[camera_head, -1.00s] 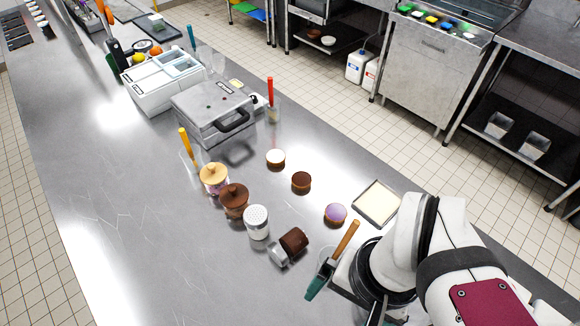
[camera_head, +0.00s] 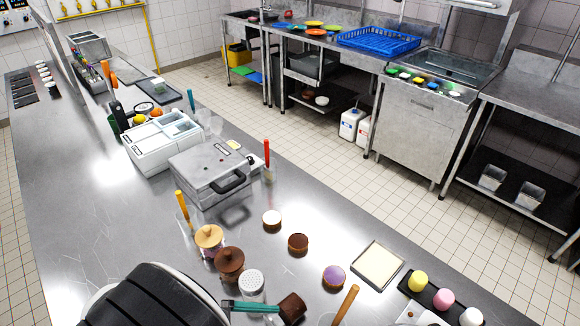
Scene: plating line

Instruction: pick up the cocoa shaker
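The cocoa shaker (camera_head: 292,307) appears to be the brown one lying on its side near the bottom edge. Its lower left is hidden or cut off. A shaker with a white perforated top (camera_head: 252,281) stands upright just up and left of it.
Two lidded jars (camera_head: 230,262) stand up and left of the shakers. Several small cakes (camera_head: 298,243) and a square tray (camera_head: 378,265) lie to the right. A wooden handle (camera_head: 346,303) rises at the bottom. A waffle iron (camera_head: 210,173) stands farther back.

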